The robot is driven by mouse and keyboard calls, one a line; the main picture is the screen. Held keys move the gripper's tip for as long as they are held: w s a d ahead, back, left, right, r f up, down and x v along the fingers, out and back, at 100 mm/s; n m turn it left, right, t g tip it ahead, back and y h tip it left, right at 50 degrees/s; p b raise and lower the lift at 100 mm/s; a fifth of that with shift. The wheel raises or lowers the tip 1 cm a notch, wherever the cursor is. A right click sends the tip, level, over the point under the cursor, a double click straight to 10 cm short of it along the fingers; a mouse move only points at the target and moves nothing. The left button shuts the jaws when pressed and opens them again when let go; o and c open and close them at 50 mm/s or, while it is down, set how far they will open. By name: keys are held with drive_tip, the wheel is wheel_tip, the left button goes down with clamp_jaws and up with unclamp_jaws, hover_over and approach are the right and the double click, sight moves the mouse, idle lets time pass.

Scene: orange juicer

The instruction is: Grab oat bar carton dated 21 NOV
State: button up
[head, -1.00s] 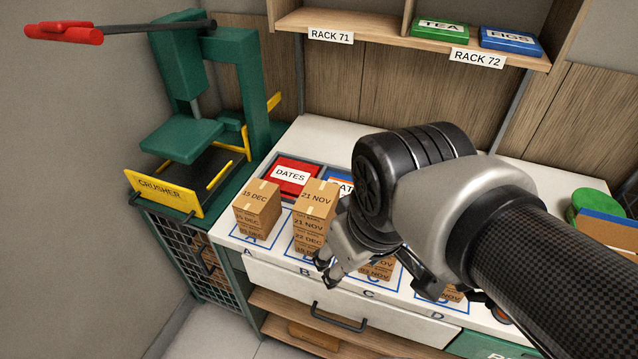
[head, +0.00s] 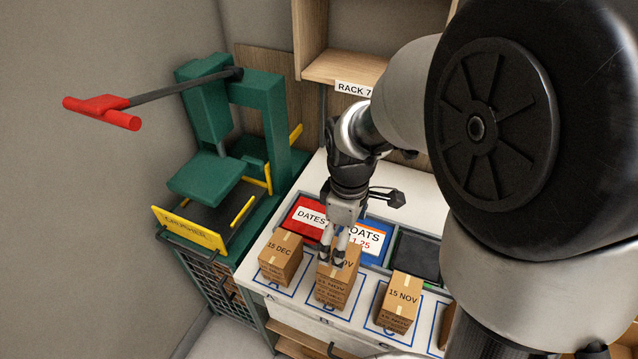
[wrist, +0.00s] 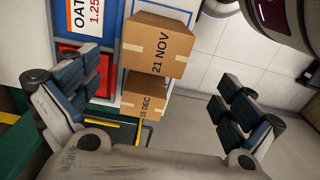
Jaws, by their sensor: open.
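The carton marked 21 NOV (wrist: 157,45) is brown with pale tape and shows in the wrist view, top centre. In the head view it is the top of the stack (head: 336,285) on square B, its label partly hidden by my fingers. My gripper (head: 340,254) is over this stack, pointing down. In the wrist view my gripper (wrist: 152,105) is open and empty, its dark finger pads wide apart. The carton lies beyond the fingertips, between their directions; I cannot tell the exact gap. A 15 DEC carton (wrist: 146,97) sits beside it, also on square A in the head view (head: 281,258).
A 15 NOV stack (head: 402,295) stands on square C. Behind are a red DATES bin (head: 303,220), a blue OATS bin (head: 372,240) and a dark tray (head: 418,255). The green crusher (head: 210,180) with its red-handled lever stands left. A rack shelf (head: 345,68) is above.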

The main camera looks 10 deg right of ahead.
drive_tip(key=f, duration=0.3)
drive_tip(key=f+b, duration=0.1)
drive_tip(key=f, duration=0.2)
drive_tip(key=f+b, duration=0.1)
drive_tip(key=f, duration=0.3)
drive_tip(key=shift+w, duration=0.35)
drive_tip(key=shift+c, duration=0.4)
drive_tip(key=c, duration=0.9)
